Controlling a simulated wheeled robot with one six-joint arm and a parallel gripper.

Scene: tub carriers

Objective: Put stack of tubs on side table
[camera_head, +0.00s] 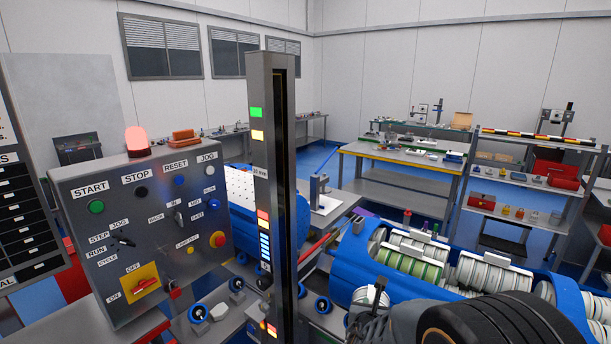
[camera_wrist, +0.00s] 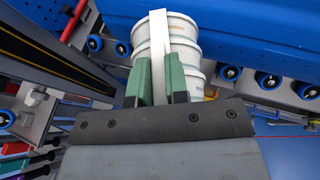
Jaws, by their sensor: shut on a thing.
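A stack of white tubs (camera_wrist: 187,45) fills the space just beyond my gripper (camera_wrist: 158,84) in the wrist view. The green fingers are shut on the stack, at a pale upright strip along its near side. In the head view, white tubs (camera_head: 370,297) show at the end of my dark arm at the lower right; my fingers are hidden there. A grey table (camera_head: 335,207) stands behind the blue carriers, and a yellow-edged table (camera_head: 400,155) farther back. I cannot tell which is the side table.
A blue carrier (camera_head: 345,262) holds several tub stacks, white and green. A grey post (camera_head: 262,170) and a control panel (camera_head: 145,225) with a lit red lamp stand at the left. Blue rollers (camera_head: 199,312) lie low in front. A shelf (camera_head: 525,180) stands at right.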

